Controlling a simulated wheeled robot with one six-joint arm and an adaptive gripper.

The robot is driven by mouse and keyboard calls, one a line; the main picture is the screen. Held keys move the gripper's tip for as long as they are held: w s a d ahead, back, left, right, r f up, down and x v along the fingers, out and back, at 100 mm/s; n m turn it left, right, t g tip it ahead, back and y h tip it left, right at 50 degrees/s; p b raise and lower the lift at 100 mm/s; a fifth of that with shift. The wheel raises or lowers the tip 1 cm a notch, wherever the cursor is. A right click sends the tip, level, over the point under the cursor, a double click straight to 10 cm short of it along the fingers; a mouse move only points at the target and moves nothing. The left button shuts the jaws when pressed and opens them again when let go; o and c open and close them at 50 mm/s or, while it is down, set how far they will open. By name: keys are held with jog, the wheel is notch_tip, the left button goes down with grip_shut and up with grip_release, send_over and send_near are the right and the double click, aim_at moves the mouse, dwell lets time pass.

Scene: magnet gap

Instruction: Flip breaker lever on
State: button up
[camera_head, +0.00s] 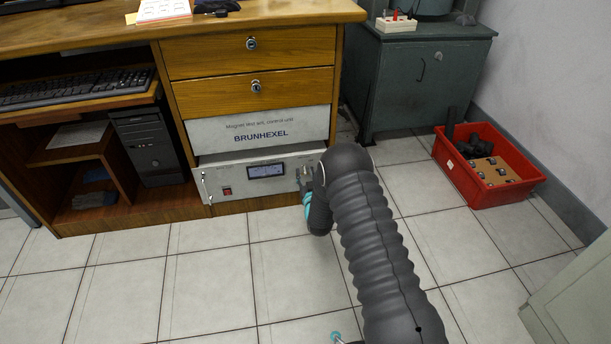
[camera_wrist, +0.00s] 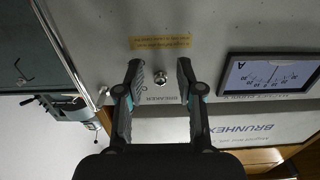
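The breaker lever (camera_wrist: 160,76) is a small metal toggle on the light grey panel of the control unit (camera_head: 232,183). In the wrist view, it sits between the two fingers of my gripper (camera_wrist: 159,66), with a gap on each side. My gripper is open and does not visibly touch the lever. Lettering reading "BREAKER" and a yellow label (camera_wrist: 160,41) flank the lever. In the head view, my gripper (camera_head: 305,182) is at the right end of the unit's front, low under the desk; there the lever cannot be made out clearly.
A meter display (camera_wrist: 270,74) is beside the lever in the wrist view. Wooden drawers (camera_head: 250,88) are above. A red crate (camera_head: 480,192) stands at the right. The tiled floor in front is clear.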

jog(key=shift+w, duration=0.1)
grip_shut()
